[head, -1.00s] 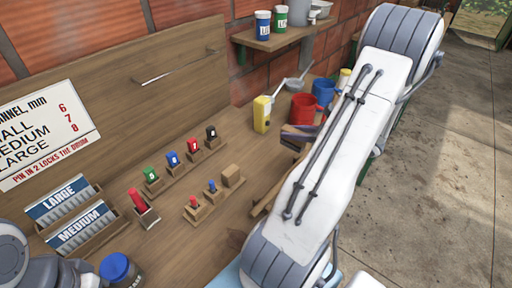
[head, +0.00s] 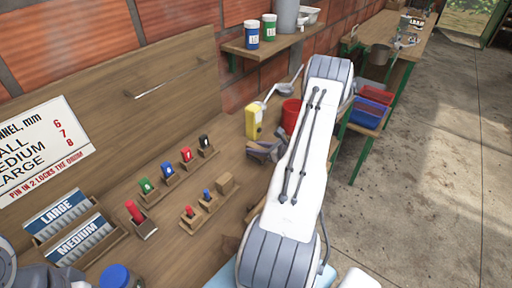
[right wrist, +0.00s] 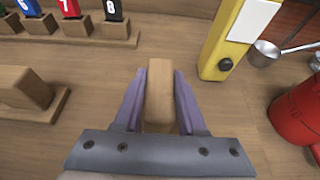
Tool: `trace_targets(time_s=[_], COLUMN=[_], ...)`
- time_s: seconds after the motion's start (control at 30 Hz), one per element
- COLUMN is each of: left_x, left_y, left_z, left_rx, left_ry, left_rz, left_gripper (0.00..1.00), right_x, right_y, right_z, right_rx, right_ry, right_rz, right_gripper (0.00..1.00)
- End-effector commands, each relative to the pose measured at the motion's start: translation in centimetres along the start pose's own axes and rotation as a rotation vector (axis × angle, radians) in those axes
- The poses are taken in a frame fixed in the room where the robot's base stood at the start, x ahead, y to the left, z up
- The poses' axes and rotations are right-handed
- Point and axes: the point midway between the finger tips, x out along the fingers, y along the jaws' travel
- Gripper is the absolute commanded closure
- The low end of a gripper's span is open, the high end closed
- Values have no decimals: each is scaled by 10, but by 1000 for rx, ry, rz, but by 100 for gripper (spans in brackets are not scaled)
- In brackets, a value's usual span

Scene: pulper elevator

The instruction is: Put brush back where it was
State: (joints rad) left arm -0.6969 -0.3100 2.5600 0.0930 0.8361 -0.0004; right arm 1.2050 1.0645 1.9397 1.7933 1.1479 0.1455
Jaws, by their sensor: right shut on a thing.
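My right gripper (right wrist: 160,78) is shut on a plain wooden piece, which I take to be the brush (right wrist: 159,98). Its two purple-grey fingers stand either side of it in the right wrist view. Any bristles are hidden. In the head view the right gripper (head: 264,150) is over the bench, in front of the yellow device, with my white arm hiding part of it. I cannot tell whether the brush touches the bench. My left gripper is not in view.
The yellow device (head: 254,121) and red cup (head: 291,112) stand behind the gripper. Left are a rack of coloured, numbered pieces (head: 186,155) and a small holder with a wooden block (head: 225,183). Red and blue trays (head: 372,110) are beyond my arm.

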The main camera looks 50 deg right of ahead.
Motion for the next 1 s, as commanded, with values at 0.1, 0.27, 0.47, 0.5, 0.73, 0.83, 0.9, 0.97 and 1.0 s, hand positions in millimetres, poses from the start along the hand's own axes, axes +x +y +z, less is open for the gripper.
trace_targets(time_s=[0.1, 0.27, 0.47, 0.5, 0.73, 0.83, 0.9, 0.97, 1.0], left_x=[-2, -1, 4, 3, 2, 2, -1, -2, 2], left_y=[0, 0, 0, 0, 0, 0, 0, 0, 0], left_z=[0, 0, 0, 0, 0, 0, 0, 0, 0], left_rx=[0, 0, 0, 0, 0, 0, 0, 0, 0], left_ry=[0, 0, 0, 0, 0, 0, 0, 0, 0], left_rz=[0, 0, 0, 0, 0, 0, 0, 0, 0], left_gripper=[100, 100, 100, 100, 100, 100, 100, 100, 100], right_x=[1, 1, 3, 2, 2, 2, 1, -1, -6], right_y=[0, 0, 0, 0, 0, 0, 0, 0, -1], right_z=[-4, -4, -8, -7, -7, -6, -4, -2, -5], right_rx=[0, -1, 0, 0, 0, 0, 0, 0, 0], right_ry=[-1, -1, -1, -1, -1, -1, -1, -1, -1], right_rz=[-1, -1, -1, -1, 0, 0, 0, -2, -3], right_gripper=[100, 100, 56, 41, 30, 30, 30, 30, 30])
